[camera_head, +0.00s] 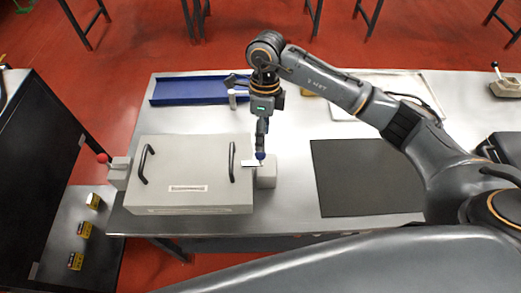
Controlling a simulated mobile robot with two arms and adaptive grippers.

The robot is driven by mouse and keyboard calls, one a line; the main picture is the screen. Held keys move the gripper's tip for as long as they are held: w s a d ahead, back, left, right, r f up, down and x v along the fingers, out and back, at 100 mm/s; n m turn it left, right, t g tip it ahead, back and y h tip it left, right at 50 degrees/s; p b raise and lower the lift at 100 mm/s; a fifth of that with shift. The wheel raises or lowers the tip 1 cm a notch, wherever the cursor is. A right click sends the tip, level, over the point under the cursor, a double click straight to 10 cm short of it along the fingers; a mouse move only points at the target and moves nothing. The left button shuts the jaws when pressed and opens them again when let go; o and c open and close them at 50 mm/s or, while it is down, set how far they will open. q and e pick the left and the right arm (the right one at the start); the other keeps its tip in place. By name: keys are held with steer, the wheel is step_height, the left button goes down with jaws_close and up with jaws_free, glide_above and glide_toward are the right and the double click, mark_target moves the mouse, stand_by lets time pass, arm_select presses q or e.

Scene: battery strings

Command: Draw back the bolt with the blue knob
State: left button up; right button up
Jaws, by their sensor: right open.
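A grey box (186,192) with two black handles lies on the metal table. The small blue knob (260,155) is at its right side, by a grey block (266,176). My right gripper (262,146) is open and points down right above the blue knob. Its fingers look narrow, and I cannot tell whether they touch the knob. The bolt under the knob is mostly hidden. A red knob (102,158) sits on another grey block (119,173) at the box's left side. My left gripper is not in view.
A blue tray (188,91) lies behind the box. A dark mat (366,178) lies to the right, with bare table (294,130) between. Several yellow-and-black blocks (84,230) stand on a surface at the left. A device with a lever (506,85) is at the far right.

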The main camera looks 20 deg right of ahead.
mark_target(261, 155)
steer(key=f, duration=0.2)
steer(key=f+p, duration=0.1)
steer(key=shift+s+a+f, duration=0.2)
steer(key=shift+f, duration=0.2)
steer(key=f, duration=0.2)
steer(key=f+p, duration=0.1)
steer(key=f, duration=0.1)
steer(key=shift+s+a, duration=0.2)
steer(key=shift+s, duration=0.15)
steer(key=shift+f, duration=0.25)
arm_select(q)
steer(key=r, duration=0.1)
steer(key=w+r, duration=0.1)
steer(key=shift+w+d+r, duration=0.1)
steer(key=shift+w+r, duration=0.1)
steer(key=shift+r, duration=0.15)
arm_select(e)
jaws_close()
